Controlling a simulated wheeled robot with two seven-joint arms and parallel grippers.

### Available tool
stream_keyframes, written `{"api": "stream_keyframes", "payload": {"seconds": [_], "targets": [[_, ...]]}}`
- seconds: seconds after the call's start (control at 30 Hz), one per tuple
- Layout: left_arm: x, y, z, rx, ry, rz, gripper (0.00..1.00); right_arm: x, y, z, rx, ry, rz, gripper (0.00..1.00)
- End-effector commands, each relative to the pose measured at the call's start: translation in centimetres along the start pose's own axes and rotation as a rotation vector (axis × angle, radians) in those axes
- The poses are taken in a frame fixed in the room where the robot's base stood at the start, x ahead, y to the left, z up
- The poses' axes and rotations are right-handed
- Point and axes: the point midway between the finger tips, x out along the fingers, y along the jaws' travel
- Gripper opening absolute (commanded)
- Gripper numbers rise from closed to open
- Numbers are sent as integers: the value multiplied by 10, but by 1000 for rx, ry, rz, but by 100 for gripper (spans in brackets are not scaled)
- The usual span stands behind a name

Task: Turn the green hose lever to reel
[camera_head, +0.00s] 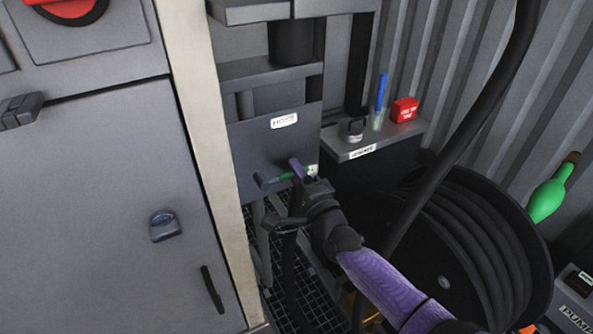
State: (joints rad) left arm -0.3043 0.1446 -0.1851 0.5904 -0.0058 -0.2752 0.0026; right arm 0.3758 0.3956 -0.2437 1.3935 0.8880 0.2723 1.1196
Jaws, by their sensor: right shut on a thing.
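The green hose lever (286,177) is on the dark panel below the white "HOSE" label, at the middle of the head view. It points left and lies roughly level, with a grey piece at its left end. My right gripper (296,176) reaches in from the lower right and is shut on the lever. The gripper's body hides part of the lever and its pivot. A small pale label (313,170) shows just right of the gripper, too small to read. My left gripper is not in view.
A black hose reel (478,245) stands at the right, with a thick hose rising past it. A grey cabinet (95,220) fills the left.

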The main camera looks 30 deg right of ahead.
Motion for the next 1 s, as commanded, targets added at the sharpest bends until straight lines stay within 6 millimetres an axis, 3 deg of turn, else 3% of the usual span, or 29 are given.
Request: {"api": "stream_keyframes", "payload": {"seconds": [0.13,0.17,0.3,0.67,1.0], "targets": [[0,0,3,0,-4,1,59,0,0,2,3,-3,1,0],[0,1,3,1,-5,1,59,0,0,2,3,-3,1,31],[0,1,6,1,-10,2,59,0,0,1,2,-2,0,61],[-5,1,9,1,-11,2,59,-8,-1,0,-1,-2,1,61],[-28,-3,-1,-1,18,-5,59,-82,-3,1,0,-3,3,61]]}}
